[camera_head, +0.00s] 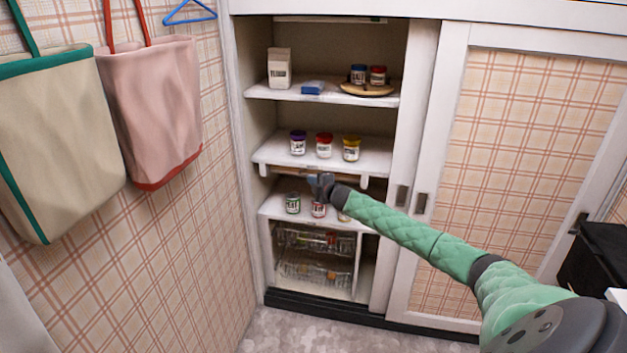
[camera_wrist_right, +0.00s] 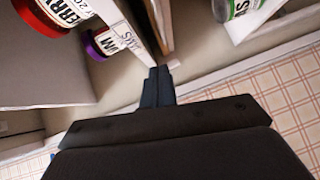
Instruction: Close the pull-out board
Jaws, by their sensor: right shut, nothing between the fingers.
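A brown wooden board (camera_head: 290,173) lies just under the middle shelf (camera_head: 272,158), between two white brackets. In the right wrist view, a brown board edge (camera_wrist_right: 185,25) shows beside the shelf front. How far the board stands out is hard to tell. My right gripper (camera_head: 321,181) is at the front of the board, below the shelf edge. Its fingertips (camera_wrist_right: 158,74) are together and empty, close to the board; contact cannot be told. My arm hides part of the board's right side. My left gripper is not in view.
Jars with purple, red and yellow lids (camera_head: 324,146) stand on the middle shelf. More jars (camera_head: 292,203) stand on the shelf below, partly behind my gripper. Wire baskets (camera_head: 316,272) sit lower down. A plaid sliding door (camera_head: 525,165) is right; bags (camera_head: 155,105) hang left.

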